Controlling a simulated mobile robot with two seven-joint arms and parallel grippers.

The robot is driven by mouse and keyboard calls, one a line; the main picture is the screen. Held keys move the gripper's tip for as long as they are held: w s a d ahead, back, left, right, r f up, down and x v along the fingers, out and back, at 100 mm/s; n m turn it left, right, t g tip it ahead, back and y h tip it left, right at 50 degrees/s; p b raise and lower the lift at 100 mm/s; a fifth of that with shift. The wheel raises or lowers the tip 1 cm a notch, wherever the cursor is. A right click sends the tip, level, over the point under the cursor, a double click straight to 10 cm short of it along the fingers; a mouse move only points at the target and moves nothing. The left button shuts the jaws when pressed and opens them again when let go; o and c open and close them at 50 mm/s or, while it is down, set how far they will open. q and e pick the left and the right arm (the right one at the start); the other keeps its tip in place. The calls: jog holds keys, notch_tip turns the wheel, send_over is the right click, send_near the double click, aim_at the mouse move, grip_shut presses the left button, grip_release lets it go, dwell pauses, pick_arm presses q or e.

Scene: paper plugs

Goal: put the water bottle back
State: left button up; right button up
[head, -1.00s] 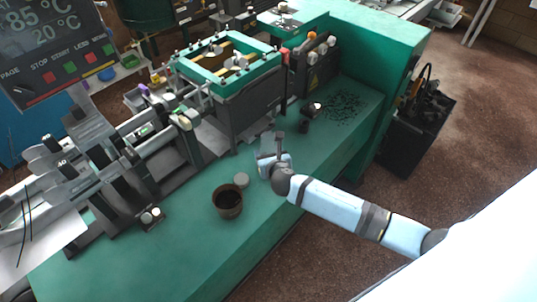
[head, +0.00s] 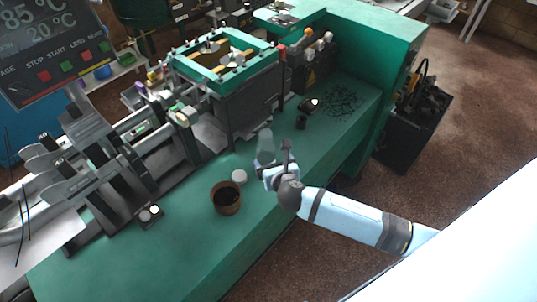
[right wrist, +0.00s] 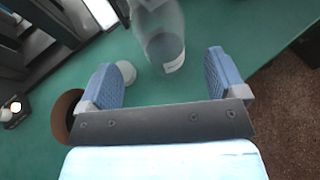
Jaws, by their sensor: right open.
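The water bottle (head: 265,147) is a clear, translucent bottle standing upright on the green bench. It also shows in the right wrist view (right wrist: 162,35), just beyond the fingers, with a small pale label near its base. My right gripper (head: 275,165) is open and empty on the near side of the bottle. In the right wrist view its two blue-padded fingers (right wrist: 160,74) are spread wide, with the bottle in line with the gap between them. My left gripper is not in view.
A brown pot with dark contents (head: 226,197) and a round pale lid-like disc (head: 239,176) are left of the gripper. A dark machine with a green frame (head: 228,62) stands behind. Dark scraps (head: 343,101) lie at the right.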

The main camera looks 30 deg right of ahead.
jog(key=s+a+f+m+y, duration=0.2)
jog(key=s+m, duration=0.4)
jog(key=m, duration=0.4)
jog(key=s+a+f+m+g+y, duration=0.1)
jog(key=s+a+f+m+y, duration=0.1)
jog(key=s+m, duration=0.5)
jog(key=s+a+f+m+g+y, duration=0.1)
jog(key=s+a+m, duration=0.3)
jog(key=m, duration=0.9)
jog(key=s+f+y, duration=0.1)
jog(key=s, duration=0.2)
jog(key=shift+f+m, duration=0.25)
jog(key=shift+m, duration=0.05)
